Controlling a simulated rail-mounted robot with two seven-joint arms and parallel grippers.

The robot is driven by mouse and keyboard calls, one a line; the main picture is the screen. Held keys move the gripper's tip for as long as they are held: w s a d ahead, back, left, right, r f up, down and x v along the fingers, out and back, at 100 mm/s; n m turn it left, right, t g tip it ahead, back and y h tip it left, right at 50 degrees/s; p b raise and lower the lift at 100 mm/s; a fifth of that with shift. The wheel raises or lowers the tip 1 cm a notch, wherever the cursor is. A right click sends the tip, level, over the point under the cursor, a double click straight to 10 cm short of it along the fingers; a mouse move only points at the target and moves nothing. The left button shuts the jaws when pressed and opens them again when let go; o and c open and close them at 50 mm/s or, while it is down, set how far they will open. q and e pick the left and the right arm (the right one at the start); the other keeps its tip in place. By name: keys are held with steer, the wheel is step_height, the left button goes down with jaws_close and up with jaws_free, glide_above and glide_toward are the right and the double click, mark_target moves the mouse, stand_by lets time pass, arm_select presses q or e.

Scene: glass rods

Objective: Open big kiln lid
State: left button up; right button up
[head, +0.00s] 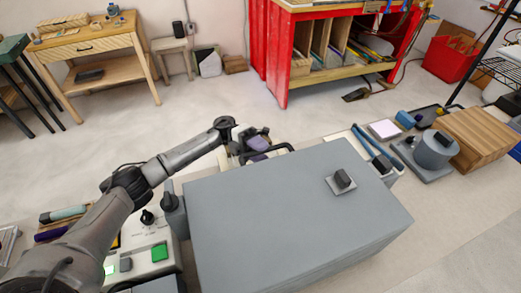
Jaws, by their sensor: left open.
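The big kiln (290,215) is a large grey box in the lower middle of the head view. Its flat top looks level and closed, and a small plate with a dark knob (343,179) sits on it. A black bar handle (280,148) shows at its far left edge. My left gripper (258,140) is open beside this handle, beyond the far edge of the kiln. Whether its fingers touch or straddle the bar is too small to tell. My right gripper is out of view.
A panel with a green button (159,252) lies left of the kiln. Blue-handled tools (374,150) lie beyond its right corner. A small grey round vessel with a knob (435,148) and a wooden block (475,138) stand at right. A red shelf (283,50) stands behind, across open floor.

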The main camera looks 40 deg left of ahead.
arm_select(q)
steer(key=shift+c, duration=0.4)
jaws_close()
